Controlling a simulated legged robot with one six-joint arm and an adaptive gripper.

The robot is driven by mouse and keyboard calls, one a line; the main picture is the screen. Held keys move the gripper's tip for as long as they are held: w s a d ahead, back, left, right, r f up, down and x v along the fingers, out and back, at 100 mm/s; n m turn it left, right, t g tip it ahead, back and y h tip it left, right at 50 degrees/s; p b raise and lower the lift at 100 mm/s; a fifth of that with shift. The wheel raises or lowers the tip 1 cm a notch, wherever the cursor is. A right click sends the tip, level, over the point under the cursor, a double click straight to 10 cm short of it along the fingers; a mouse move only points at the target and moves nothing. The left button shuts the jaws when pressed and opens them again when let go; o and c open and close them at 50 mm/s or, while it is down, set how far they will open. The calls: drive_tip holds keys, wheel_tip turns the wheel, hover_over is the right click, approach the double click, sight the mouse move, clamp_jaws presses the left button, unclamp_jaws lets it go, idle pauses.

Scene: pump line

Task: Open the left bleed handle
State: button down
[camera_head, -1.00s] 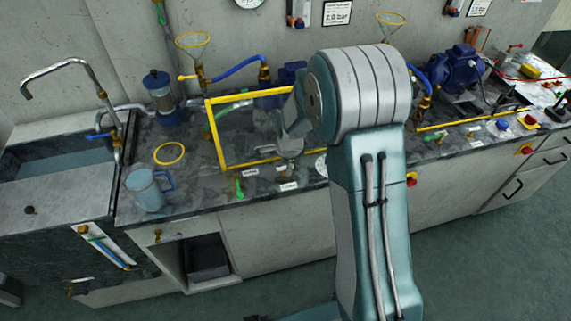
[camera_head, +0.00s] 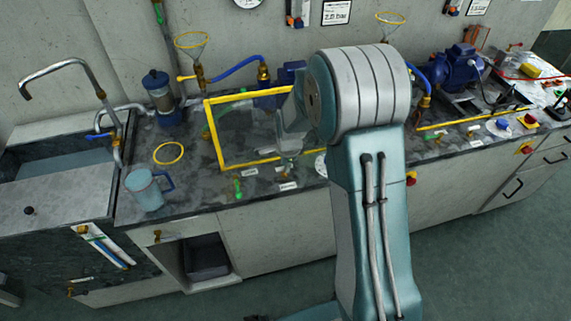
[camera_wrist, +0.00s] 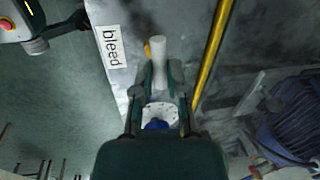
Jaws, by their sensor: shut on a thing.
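In the wrist view my gripper (camera_wrist: 160,76) is shut on a pale, short handle (camera_wrist: 158,52) that stands out between the fingertips. A small brass part (camera_wrist: 147,48) shows beside it, and the "bleed" label (camera_wrist: 112,46) lies just to the left.
The yellow frame (camera_head: 216,145) stands around the work spot; its bar (camera_wrist: 211,50) runs close right of my fingers. A green handle (camera_head: 238,187) is to the left. A blue pump (camera_head: 455,70) stands at the right.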

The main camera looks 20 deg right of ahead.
drive_tip(key=n, duration=0.4)
drive_tip(key=shift+w+y, duration=0.15)
drive_tip(key=shift+y, duration=0.25)
drive_tip(key=n, duration=0.4)
drive_tip(key=shift+w+n+g+y, duration=0.1)
drive_tip(key=shift+n+g+y, duration=0.2)
drive_tip(key=n, duration=0.4)
drive_tip(key=shift+w+r+n+g, duration=0.1)
drive_tip(key=shift+n+g, duration=0.2)
drive_tip(key=shift+g, duration=0.1)
drive_tip(key=shift+n+g+y, duration=0.3)
drive_tip(key=shift+n, duration=1.6)
drive_tip(key=shift+w, duration=0.1)
drive_tip(key=c, duration=0.7)
unclamp_jaws()
drive_tip(key=shift+o, duration=0.2)
